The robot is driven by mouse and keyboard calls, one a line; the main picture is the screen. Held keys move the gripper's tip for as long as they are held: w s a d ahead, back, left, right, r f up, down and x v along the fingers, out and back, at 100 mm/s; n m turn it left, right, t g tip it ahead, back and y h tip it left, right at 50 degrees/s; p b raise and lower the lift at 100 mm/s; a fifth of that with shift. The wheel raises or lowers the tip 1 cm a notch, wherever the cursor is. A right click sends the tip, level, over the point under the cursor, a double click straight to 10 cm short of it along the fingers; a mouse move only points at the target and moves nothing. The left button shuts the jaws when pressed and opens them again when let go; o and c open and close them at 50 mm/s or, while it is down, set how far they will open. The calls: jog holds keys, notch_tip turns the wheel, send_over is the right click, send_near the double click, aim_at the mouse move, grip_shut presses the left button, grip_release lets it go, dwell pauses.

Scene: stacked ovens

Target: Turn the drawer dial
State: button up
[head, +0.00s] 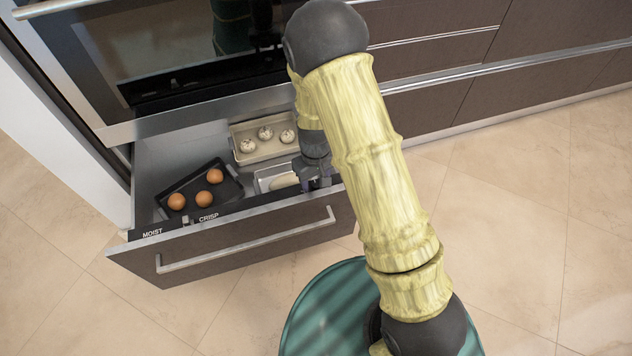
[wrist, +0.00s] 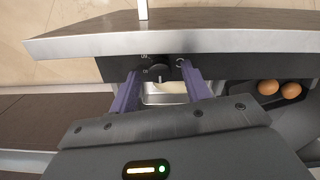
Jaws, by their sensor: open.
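The drawer dial (wrist: 160,70) is a dark round knob on the black strip inside the drawer's front edge, with a pale pointer mark. In the wrist view my gripper (wrist: 158,77) is open, with one purple finger on each side of the dial. I cannot tell whether either finger touches it. In the head view my gripper (head: 312,178) is over the right part of the open drawer (head: 235,247), near its front edge. The arm hides the dial there.
The drawer holds a dark tray with brown eggs (head: 214,176), a beige tray with white items (head: 265,133) and a metal tray (head: 265,180). An oven (head: 165,50) is above. MOIST and CRISP labels mark the front strip. Floor (head: 530,230) at right is clear.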

jog(key=shift+f, duration=0.25)
jog(key=c, duration=1)
